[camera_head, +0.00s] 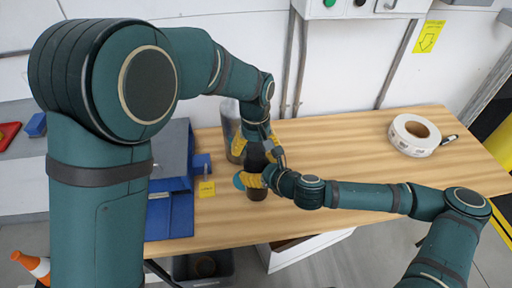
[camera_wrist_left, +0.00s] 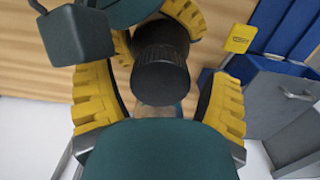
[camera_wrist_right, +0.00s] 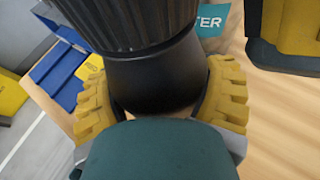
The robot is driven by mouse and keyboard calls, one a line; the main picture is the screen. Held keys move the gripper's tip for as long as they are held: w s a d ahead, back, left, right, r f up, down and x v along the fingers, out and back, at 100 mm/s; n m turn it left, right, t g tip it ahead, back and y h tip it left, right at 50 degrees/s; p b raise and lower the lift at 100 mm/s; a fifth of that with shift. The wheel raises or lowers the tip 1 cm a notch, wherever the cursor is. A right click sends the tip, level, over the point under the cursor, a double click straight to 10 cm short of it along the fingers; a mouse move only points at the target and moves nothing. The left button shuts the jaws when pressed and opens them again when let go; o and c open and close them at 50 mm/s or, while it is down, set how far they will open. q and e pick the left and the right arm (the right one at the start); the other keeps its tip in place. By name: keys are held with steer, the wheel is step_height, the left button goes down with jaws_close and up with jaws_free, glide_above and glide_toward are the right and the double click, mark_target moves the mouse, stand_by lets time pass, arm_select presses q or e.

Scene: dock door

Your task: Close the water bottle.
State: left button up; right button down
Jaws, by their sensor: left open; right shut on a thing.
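The black water bottle (camera_head: 256,190) stands on the wooden table. My right gripper (camera_head: 254,181) is shut around it; the right wrist view shows its yellow fingers on both sides of the smooth black body (camera_wrist_right: 155,85). The ribbed black cap (camera_wrist_right: 120,22) sits at the bottle's top, in line with it; I cannot tell whether it is tight. My left gripper (camera_head: 256,142) is above, open, with its fingers (camera_wrist_left: 160,105) on either side of the cap (camera_wrist_left: 160,70) and a gap on each side.
A grey metal cylinder (camera_head: 231,125) stands close behind the bottle. A blue bin (camera_head: 175,215) with a yellow tag is at left. A tape roll (camera_head: 414,135) lies at right. The table between is clear.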

arm_select(q)
steer(key=shift+r, duration=2.3)
steer(key=o, duration=0.3)
steer(key=shift+o, duration=0.2)
step_height(320, 180, up, 12)
steer(key=shift+w, duration=0.15)
steer(key=shift+a, duration=0.1)
